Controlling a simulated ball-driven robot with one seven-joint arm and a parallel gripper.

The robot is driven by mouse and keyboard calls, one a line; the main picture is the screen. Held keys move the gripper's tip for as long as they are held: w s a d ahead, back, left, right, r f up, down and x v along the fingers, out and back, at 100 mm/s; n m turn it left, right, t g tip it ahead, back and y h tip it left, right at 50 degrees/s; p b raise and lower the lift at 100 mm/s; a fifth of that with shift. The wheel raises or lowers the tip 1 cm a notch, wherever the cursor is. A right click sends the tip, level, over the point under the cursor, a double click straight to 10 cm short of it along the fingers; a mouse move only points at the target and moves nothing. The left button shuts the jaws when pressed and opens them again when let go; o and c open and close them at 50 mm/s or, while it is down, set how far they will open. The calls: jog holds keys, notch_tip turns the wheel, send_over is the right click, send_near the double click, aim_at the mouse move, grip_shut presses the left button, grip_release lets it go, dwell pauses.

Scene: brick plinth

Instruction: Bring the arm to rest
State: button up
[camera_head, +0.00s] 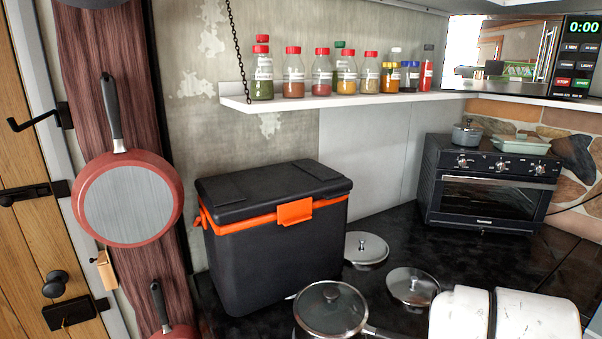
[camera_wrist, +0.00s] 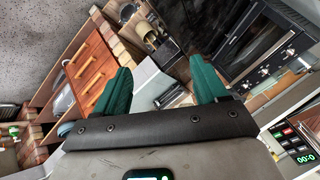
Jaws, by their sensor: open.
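My gripper (camera_wrist: 160,92) shows in the wrist view, with two green fingers spread well apart. It is open, and nothing is held between the fingers. In the head view, a white rounded part of my arm (camera_head: 512,314) shows at the bottom right, over the dark counter. The gripper itself is not visible in the head view.
A black cooler with orange trim (camera_head: 275,255), a lidded pan (camera_head: 331,309) and two loose lids crowd the dark counter (camera_head: 470,257). A toaster oven (camera_head: 489,183) stands behind. Spice jars line a white shelf (camera_head: 345,102). Red pans (camera_head: 128,200) hang at left.

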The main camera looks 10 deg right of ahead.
jog(key=s+a+f+n+g+y, duration=0.1)
jog(key=s+a+f+n, duration=0.3)
jog(key=f, duration=0.5)
jog(key=s+a+f+n+g+y+b, duration=0.1)
jog(key=s+a+f+n+y, duration=0.2)
jog(key=s+f+n, duration=0.5)
jog(key=s+a+f+n+g+y+b, duration=0.1)
jog(key=s+a+f+n+g+y, duration=0.1)
jog(key=s+a+f+n, duration=0.3)
jog(key=s+f+n, duration=0.1)
jog(key=s+f, duration=0.2)
jog(key=f, duration=0.3)
jog(key=shift+s+a+n+y, duration=0.25)
jog(key=shift+s+n+y, duration=0.05)
jog(key=shift+s+n, duration=0.1)
